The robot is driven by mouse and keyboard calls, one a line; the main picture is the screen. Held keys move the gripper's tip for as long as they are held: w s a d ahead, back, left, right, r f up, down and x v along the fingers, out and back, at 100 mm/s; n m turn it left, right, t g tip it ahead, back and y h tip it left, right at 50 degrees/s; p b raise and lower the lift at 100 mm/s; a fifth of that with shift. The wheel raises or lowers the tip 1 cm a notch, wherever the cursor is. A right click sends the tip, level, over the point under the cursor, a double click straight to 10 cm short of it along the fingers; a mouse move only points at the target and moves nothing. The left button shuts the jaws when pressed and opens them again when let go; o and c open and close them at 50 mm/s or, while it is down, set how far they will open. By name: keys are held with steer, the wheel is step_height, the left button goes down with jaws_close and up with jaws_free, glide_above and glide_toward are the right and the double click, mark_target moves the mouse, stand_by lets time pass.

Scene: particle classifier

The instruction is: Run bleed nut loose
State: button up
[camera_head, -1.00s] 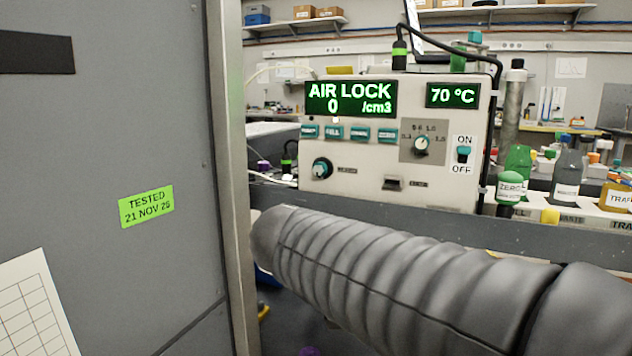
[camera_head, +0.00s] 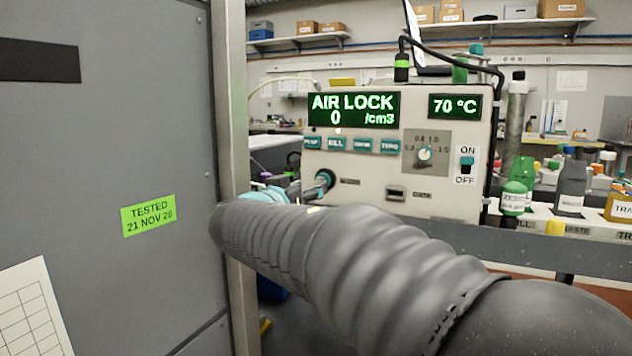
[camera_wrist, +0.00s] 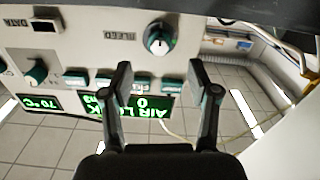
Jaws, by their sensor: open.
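The bleed nut is a round teal and dark knob (camera_head: 325,178) at the lower left of the particle classifier's pale front panel (camera_head: 440,202). In the wrist view, which is upside down, the knob (camera_wrist: 159,38) has a white pointer face and the label BLEED beside it. My gripper (camera_wrist: 158,72) is open and empty, its two dark fingertips apart. The knob appears beyond the gap between them, and I see no contact. In the head view my gripper (camera_head: 293,188) shows just left of the knob, partly hidden behind my sleeved arm.
The panel's display (camera_head: 353,109) reads AIR LOCK 0 /cm3; another reads 70 °C (camera_head: 455,106). A row of teal buttons (camera_head: 350,144), a dial (camera_head: 425,154) and an ON/OFF switch (camera_head: 466,163) are nearby. A grey cabinet (camera_head: 110,150) stands close at left. Bottles (camera_head: 572,185) stand at right.

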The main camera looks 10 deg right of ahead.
steer(key=shift+p+x, duration=0.45)
steer(key=shift+x, duration=2.75)
jaws_close()
